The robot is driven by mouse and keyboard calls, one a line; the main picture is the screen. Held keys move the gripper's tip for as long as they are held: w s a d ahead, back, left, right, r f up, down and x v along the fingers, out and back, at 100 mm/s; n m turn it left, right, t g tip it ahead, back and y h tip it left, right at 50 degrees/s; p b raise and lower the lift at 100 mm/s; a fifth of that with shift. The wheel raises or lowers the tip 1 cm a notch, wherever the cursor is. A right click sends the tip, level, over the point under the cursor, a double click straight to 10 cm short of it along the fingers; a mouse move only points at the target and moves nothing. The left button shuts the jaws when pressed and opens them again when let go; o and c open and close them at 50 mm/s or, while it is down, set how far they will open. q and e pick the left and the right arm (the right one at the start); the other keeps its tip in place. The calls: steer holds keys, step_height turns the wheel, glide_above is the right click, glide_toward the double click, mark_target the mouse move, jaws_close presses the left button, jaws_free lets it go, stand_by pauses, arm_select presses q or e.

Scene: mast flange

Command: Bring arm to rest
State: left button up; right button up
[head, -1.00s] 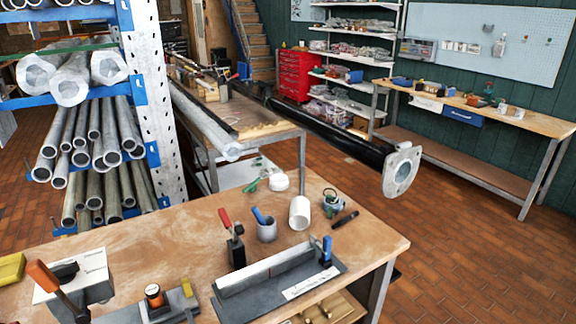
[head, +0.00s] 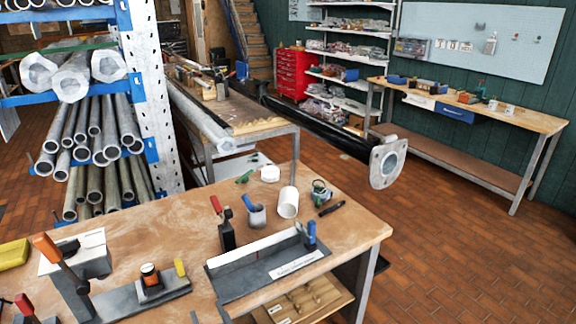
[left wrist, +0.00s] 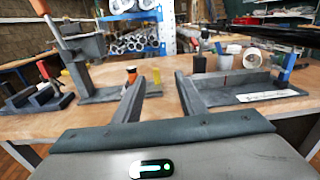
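My left gripper (left wrist: 158,84) shows in the left wrist view with its two dark fingers spread apart and nothing between them. It faces the wooden workbench (head: 150,222). In the head view, what look like its fingertips (head: 208,316) barely show at the bottom edge, in front of the bench. The dark mast (head: 320,127), with a pale round-holed flange (head: 388,163) on its end, lies across the racks beyond the bench, well apart from the gripper. My right gripper is in neither view.
On the bench stand a grey angled fixture (head: 262,265), an orange-handled clamp (head: 70,262), a grey cup (head: 256,215), a white cylinder (head: 288,203) and a red-handled tool (head: 226,235). A pipe rack (head: 165,100) is behind left. The brick floor (head: 470,260) at right is clear.

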arm_select(q)
step_height(320, 180, down, 21)
steer(key=d+n+g+h, duration=0.2)
steer(key=d+g+h, duration=0.1)
steer(key=h, duration=0.1)
steer(key=s+a+f+n+g+h, duration=0.1)
steer(key=s+f+n+g, duration=0.15)
steer(key=s+f, duration=0.45)
steer(key=s+f+n+g+h+b, duration=0.1)
steer(key=s+f+n, duration=0.25)
steer(key=f, duration=0.75)
steer(key=s+a+f+n+g+h, duration=0.1)
steer(key=s+f+n+g+h, duration=0.15)
steer(key=s+f, duration=0.45)
steer(key=s+a+f+n+g, duration=0.1)
steer(key=s+a+f+n, duration=0.2)
steer(key=s, duration=0.6)
steer(key=s+a+f+n+g, duration=0.2)
steer(key=s+a+f+n, duration=0.1)
steer(key=s+f+n, duration=0.5)
steer(key=s+a+f+n+g+b, duration=0.1)
steer(key=s+f+n, duration=0.4)
steer(key=s, duration=0.7)
step_height(320, 180, down, 2)
steer(key=shift+a+f+n+g, duration=0.1)
steer(key=shift+a+n+g, duration=0.4)
steer(key=shift+a, duration=0.6)
steer(key=shift+d, duration=0.1)
